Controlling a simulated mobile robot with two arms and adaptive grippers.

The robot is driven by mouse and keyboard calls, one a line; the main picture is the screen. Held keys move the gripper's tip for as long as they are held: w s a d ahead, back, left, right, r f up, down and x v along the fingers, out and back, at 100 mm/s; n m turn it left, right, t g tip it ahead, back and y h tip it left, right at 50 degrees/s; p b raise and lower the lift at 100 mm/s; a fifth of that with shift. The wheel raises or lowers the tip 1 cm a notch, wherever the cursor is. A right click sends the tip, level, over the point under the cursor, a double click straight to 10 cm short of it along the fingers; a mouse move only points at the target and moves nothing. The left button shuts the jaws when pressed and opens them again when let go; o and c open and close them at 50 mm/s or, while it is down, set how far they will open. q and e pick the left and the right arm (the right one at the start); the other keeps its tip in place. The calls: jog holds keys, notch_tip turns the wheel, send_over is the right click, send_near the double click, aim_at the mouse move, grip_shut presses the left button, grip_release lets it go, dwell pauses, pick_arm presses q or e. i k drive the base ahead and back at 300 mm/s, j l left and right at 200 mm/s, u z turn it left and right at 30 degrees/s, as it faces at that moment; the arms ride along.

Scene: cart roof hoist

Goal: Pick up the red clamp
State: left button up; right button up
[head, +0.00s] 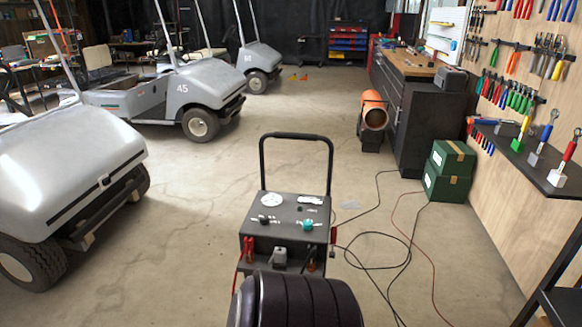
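A grey wheeled charger box (285,222) with a tall black handle stands in front of me in the head view. A small red clamp-like piece (249,248) sits upright at the left of its front face, with a red cable running down beside it. A grey piece (280,256) sits at the middle of that face, and a darker one with some orange (311,264) at the right. These are small, and their lower parts are partly hidden. Neither gripper shows.
A black ribbed round shape (297,302) covers the bottom centre, in front of the charger. Cables (385,236) loop over the floor to its right. Green boxes (449,172) stand by the right wall. Grey carts (68,170) stand at left. Floor left of the charger is clear.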

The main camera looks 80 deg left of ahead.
aim_at(250, 253)
jog(key=u, duration=3.05)
jog(key=k+l+z, duration=0.1)
jog(key=z, duration=2.95)
jog(key=u, duration=2.9)
jog(key=i+j+u, duration=0.2)
jog(key=k+l, duration=0.1)
